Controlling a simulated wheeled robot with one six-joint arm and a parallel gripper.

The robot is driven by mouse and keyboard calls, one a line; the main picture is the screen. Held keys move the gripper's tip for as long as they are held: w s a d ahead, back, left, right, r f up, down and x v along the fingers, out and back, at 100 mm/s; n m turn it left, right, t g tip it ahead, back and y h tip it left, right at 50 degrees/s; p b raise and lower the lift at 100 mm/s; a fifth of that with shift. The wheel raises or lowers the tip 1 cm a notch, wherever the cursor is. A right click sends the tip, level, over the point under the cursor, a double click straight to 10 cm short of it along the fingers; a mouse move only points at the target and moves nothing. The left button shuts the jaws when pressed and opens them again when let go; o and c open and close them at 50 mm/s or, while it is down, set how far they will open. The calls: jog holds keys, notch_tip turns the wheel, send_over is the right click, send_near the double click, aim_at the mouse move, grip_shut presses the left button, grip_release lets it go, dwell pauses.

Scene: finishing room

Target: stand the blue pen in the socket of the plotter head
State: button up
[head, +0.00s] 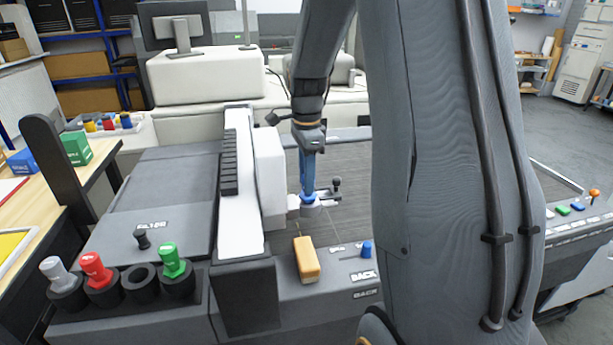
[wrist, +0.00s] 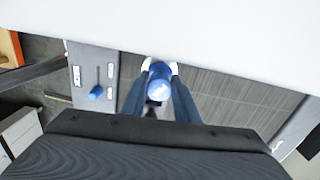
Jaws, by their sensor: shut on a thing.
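The blue pen (head: 308,194) is upright between the fingers of my gripper (head: 308,180), which is shut on it. In the wrist view its blue top (wrist: 160,76) shows between the two fingertips. The plotter head (head: 312,206) has a pale ring-shaped socket directly under the pen. The pen's lower end is at this ring, but I cannot tell how deep it sits. Pale edges of the socket (wrist: 174,67) show beside the pen in the wrist view. A small lever with a black knob (head: 337,182) stands just right of the head.
A pen rack (head: 190,304) at the front left holds grey, red and green pens, with one empty hole. The white gantry beam (head: 240,185) stands left of my gripper. A tan block (head: 306,258) and blue knob (head: 366,249) are in front. The dark plotter bed (head: 350,165) is clear.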

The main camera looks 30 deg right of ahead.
jog(key=shift+f, duration=0.2)
jog(key=o, duration=1.2)
jog(key=shift+c, duration=0.2)
jog(key=shift+r+b, duration=1.25)
jog(key=shift+r, duration=2.65)
